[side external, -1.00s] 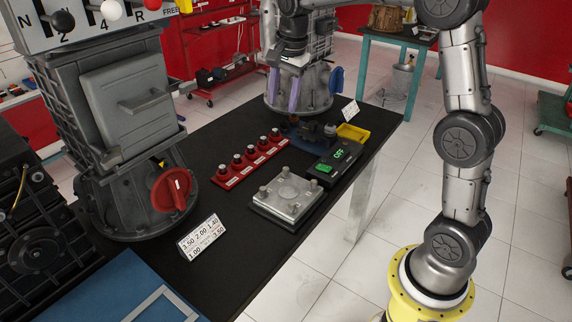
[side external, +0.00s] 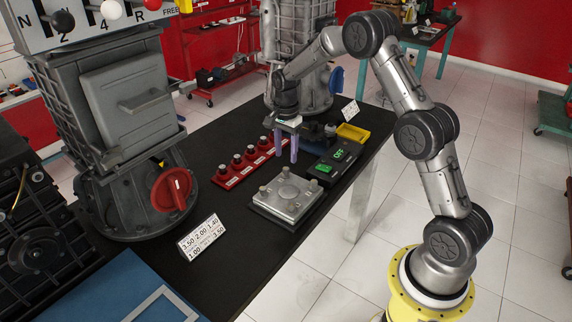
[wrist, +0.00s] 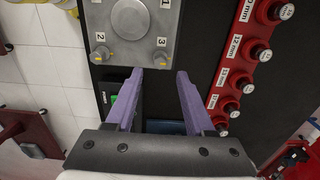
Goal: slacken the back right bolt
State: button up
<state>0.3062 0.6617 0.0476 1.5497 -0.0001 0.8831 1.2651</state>
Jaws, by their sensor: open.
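A square metal plate (side external: 272,200) with a raised bolt at each corner sits on the black bench. The bolt nearest my gripper (side external: 286,171) is at the plate's far edge in the side view. In the wrist view the plate (wrist: 130,22) is at the top, with numbers by its bolts. One bolt (wrist: 162,59) lies just beyond my fingertips and another bolt (wrist: 102,54) is to its left. My gripper (side external: 287,160) points down, its two purple fingers apart and empty. The fingers (wrist: 158,74) look above and beside the plate; contact cannot be told.
A red rack (side external: 225,176) of black-topped sockets with size labels runs left of the plate. A black box (side external: 334,163) reading OFF is to the right, with a yellow tray (side external: 352,132) behind. A number card (side external: 201,238) stands in front, left.

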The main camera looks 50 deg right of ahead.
aim_at(286, 168)
jog(key=shift+f, duration=2.5)
grip_shut()
